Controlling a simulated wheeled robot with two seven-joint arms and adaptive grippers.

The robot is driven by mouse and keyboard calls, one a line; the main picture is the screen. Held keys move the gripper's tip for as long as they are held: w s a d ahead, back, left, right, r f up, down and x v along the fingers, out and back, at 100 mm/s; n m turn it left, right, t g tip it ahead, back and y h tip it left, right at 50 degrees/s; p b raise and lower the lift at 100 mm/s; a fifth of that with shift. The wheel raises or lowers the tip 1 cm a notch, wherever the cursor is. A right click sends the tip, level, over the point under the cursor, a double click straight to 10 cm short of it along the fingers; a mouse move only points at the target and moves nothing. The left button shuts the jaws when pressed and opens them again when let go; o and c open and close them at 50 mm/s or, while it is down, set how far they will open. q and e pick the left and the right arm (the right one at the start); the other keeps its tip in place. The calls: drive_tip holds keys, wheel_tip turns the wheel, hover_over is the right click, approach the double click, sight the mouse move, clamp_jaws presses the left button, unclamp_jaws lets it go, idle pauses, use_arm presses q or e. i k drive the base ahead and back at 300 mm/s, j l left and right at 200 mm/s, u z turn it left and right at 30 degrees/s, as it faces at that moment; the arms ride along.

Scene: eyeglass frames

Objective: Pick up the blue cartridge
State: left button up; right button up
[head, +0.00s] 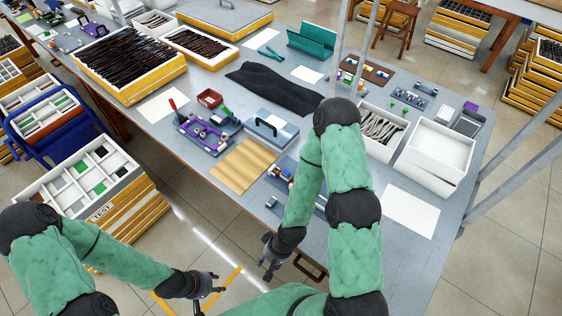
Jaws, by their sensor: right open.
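I cannot tell for certain which item is the blue cartridge. A small device with red, white and blue parts (284,172) sits on the table just left of my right forearm, partly hidden by it. My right gripper (268,268) is open and empty, pointing down near the table's front edge, apart from the device. My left gripper (211,293) is at the bottom, in front of the table and above the floor. It appears empty, but its fingers are too small to read.
A grey-blue case with a black handle (271,130), a wooden board (243,166) and a purple fixture (206,134) lie left of my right arm. White boxes (436,153) stand right. A black cloth (272,90) lies behind. A blue bin (45,133) stands left, off the table.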

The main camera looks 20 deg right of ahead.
sight(286, 173)
drive_tip(key=k+l+z, duration=0.6)
drive_tip(key=k, duration=0.2)
drive_tip(key=j, duration=0.1)
